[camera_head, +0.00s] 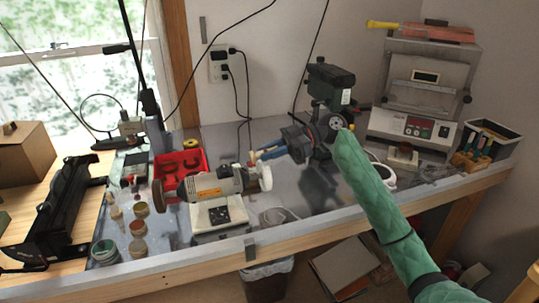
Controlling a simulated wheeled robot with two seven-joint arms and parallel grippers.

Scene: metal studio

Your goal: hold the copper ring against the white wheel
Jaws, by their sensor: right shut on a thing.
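The bench polisher (208,186) stands on a white base on the metal-topped bench. Its white wheel (265,178) is on the right end and a brown wheel (157,191) is on the left end. My right arm comes in from the lower right in a green quilted sleeve. My right gripper (256,156) points left, with its fingertips just above and behind the white wheel. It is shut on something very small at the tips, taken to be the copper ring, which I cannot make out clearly. I cannot tell whether it touches the wheel. My left gripper is out of view.
A red tray (181,170) lies behind the polisher. Several small jars (138,228) stand at the left front. A dark green machine (331,88) stands behind my right gripper. A press-like device (418,110) and a tool box (489,139) are at the right.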

